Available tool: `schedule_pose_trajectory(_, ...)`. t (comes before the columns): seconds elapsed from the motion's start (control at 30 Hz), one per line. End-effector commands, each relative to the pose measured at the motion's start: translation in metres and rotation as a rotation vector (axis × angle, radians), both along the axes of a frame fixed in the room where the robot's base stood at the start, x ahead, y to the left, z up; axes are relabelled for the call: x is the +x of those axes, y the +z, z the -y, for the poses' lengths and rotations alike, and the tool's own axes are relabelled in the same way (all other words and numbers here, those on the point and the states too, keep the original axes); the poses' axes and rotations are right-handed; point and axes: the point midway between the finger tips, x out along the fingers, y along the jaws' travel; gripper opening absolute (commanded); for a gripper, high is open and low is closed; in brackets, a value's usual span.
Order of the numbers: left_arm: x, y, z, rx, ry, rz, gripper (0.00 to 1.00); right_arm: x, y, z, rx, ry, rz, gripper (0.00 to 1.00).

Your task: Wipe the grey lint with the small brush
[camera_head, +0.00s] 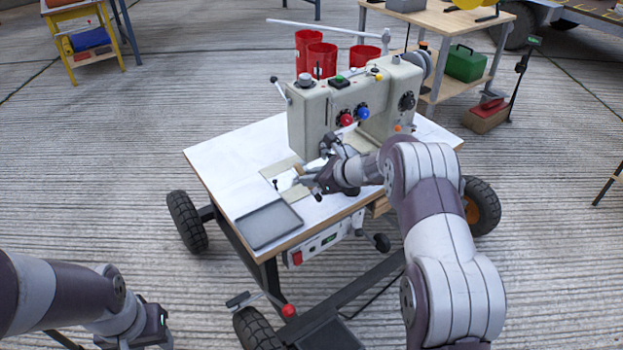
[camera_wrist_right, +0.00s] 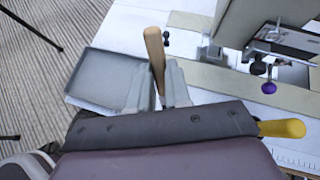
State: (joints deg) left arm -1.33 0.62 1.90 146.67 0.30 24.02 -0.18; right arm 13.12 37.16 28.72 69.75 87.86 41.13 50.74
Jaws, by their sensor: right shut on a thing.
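My right gripper (camera_head: 302,179) is over the sewing table, just in front of the machine's needle area. In the right wrist view its two fingers (camera_wrist_right: 158,88) are shut on a pale wooden handle (camera_wrist_right: 154,45), which I take to be the small brush. The handle sticks up between the fingers; the bristles are hidden behind the gripper. I cannot make out the grey lint in either view. My left gripper (camera_head: 150,338) shows only in part at the bottom left edge; its fingers are out of frame.
The sewing machine (camera_head: 312,112) stands on the wheeled white table (camera_head: 228,160). A grey tray (camera_head: 268,225) lies at its front left, also in the wrist view (camera_wrist_right: 100,82). A yellow handle (camera_wrist_right: 282,128) shows beside my right gripper. Red cups (camera_head: 318,60) stand behind the machine.

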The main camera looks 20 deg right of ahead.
Motion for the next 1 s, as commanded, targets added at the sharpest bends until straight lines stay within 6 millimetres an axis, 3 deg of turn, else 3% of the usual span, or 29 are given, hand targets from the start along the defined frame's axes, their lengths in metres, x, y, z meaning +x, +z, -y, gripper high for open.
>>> schedule_pose_trajectory(0.4, 0.0, 0.036, 0.0, 0.0, 0.0, 0.0, 0.43, 0.0, 0.041, 0.001, 0.0, 0.004, 0.001, 0.0)
schedule_pose_trajectory(0.83, 0.0, 0.037, 0.0, 0.0, 0.0, 0.0, 0.43, -0.001, 0.044, 0.0, 0.0, 0.003, 0.001, 0.0)
schedule_pose_trajectory(0.93, 0.0, 0.037, 0.0, 0.0, 0.0, 0.0, 0.43, -0.013, 0.05, -0.005, 0.001, -0.027, 0.001, 0.0)
schedule_pose_trajectory(1.0, 0.0, 0.037, 0.0, 0.0, 0.0, 0.0, 0.43, -0.033, 0.056, -0.011, 0.001, -0.081, 0.0, 0.0)
